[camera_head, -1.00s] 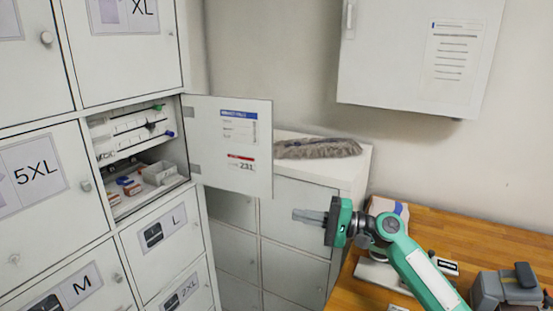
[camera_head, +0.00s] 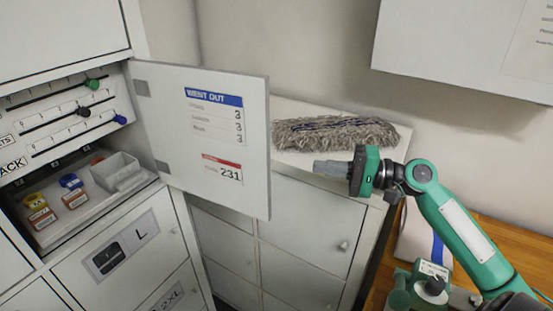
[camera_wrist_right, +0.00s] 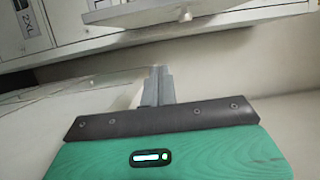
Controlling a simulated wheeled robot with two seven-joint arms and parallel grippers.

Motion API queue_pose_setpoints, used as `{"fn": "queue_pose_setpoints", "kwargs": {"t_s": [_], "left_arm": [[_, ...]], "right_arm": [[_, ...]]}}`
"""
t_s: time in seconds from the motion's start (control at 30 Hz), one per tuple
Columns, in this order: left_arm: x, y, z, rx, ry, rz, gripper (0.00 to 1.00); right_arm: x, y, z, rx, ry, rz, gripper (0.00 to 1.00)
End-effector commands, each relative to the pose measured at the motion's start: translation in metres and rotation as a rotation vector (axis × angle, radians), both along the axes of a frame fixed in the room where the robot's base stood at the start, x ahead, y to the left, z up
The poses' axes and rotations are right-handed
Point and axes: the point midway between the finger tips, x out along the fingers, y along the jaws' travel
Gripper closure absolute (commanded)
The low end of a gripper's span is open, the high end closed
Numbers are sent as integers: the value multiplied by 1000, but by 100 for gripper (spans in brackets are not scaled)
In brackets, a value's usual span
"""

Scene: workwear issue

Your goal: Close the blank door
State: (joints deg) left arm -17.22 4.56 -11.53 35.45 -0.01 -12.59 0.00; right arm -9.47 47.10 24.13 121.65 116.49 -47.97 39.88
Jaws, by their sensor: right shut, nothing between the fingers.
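The blank door (camera_head: 205,130) stands wide open, hinged at the right side of its compartment. Its inner face shows a "WENT OUT" sheet and a label with 231. The open compartment (camera_head: 75,165) holds sliders, a small grey bin (camera_head: 117,172) and small coloured items. My right gripper (camera_head: 322,168) is shut and empty. It is to the right of the door's free edge, apart from it in the picture. In the right wrist view, the shut fingers (camera_wrist_right: 158,85) point away from the camera with nothing between them. My left gripper is not in view.
A low cabinet (camera_head: 300,235) stands behind the door, with a grey fluffy duster head (camera_head: 335,133) on top. A wall cabinet (camera_head: 460,45) hangs at upper right. A wooden table (camera_head: 520,250) with tools lies under my right arm. Closed lockers surround the compartment.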

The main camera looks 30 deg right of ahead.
Motion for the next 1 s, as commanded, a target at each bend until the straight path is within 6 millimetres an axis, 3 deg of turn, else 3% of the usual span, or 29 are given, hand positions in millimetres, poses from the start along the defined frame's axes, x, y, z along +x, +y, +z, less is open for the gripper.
{"fn": "queue_pose_setpoints", "kwargs": {"t_s": [0.27,0.77,1.0], "left_arm": [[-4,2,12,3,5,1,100],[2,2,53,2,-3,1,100],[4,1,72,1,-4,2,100]], "right_arm": [[14,16,4,-1,-1,1,100],[64,76,6,2,-1,1,100],[47,101,3,0,0,1,100]]}}
